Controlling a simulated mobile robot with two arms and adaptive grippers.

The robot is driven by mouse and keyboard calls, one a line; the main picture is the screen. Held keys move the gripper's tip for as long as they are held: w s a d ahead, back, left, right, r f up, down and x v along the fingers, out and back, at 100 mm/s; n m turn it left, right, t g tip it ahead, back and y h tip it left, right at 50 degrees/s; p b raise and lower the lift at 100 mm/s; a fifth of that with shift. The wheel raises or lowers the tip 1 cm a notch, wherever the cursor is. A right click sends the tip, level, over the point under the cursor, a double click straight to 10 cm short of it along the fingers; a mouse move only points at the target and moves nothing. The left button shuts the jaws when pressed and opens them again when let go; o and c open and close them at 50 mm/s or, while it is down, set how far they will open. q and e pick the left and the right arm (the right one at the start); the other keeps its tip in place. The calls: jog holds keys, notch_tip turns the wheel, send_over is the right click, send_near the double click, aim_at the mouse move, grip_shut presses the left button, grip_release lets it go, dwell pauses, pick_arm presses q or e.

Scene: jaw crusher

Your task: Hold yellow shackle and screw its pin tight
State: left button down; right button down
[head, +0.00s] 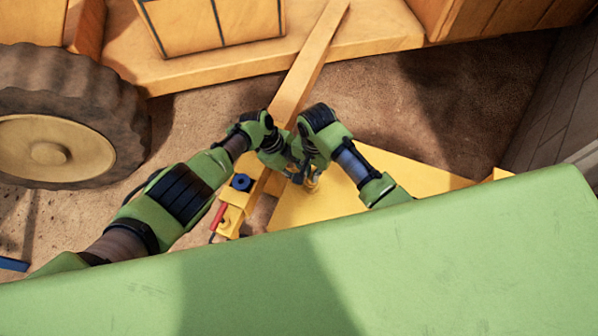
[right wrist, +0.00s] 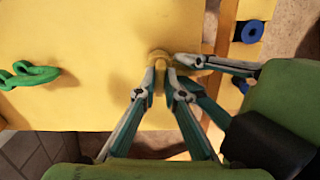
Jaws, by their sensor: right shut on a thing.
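The yellow shackle (head: 313,183) is small and partly hidden by the grippers in the head view. In the right wrist view the shackle (right wrist: 159,56) stands at the yellow plate (right wrist: 70,40), beyond the fingertips. My right gripper (right wrist: 161,74) has its fingers closed together on it. The head view also shows my right gripper (head: 306,174) there. My left gripper (head: 288,165) comes in from the left, close beside the right one. Its tip (right wrist: 182,62) reaches the shackle's side in the right wrist view. Its jaw gap and the pin are not clear.
A green shackle (right wrist: 30,75) is on the yellow plate at the left. A yellow block with a blue knob (head: 241,182) and a red part (head: 218,216) is near my left forearm. A long yellow beam (head: 305,70) runs behind. A large wheel (head: 55,120) stands left.

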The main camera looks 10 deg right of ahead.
pick_arm(q)
jog(key=shift+s+d, duration=0.25)
jog(key=shift+s, duration=0.2)
pick_arm(e)
jog(key=shift+w+r, duration=0.1)
jog(key=shift+w, duration=0.25)
jog(key=shift+m, duration=0.5)
jog(key=c, duration=2)
grip_release()
jog(key=shift+c, duration=0.2)
pick_arm(q)
jog(key=shift+w, duration=0.1)
pick_arm(e)
jog(key=shift+a+r, duration=0.2)
jog(key=shift+r, duration=0.8)
pick_arm(q)
jog(key=shift+w+a, duration=0.2)
jog(key=shift+a, duration=0.1)
pick_arm(e)
jog(key=shift+s+d+r, duration=0.1)
jog(key=shift+r, duration=1.4)
jog(key=shift+s+d+r, duration=0.1)
jog(key=shift+r, duration=1.35)
pick_arm(q)
jog(key=shift+f, duration=0.1)
jog(key=c, duration=1.8)
grip_release()
jog(key=shift+c, duration=0.2)
jog(key=shift+w, duration=0.1)
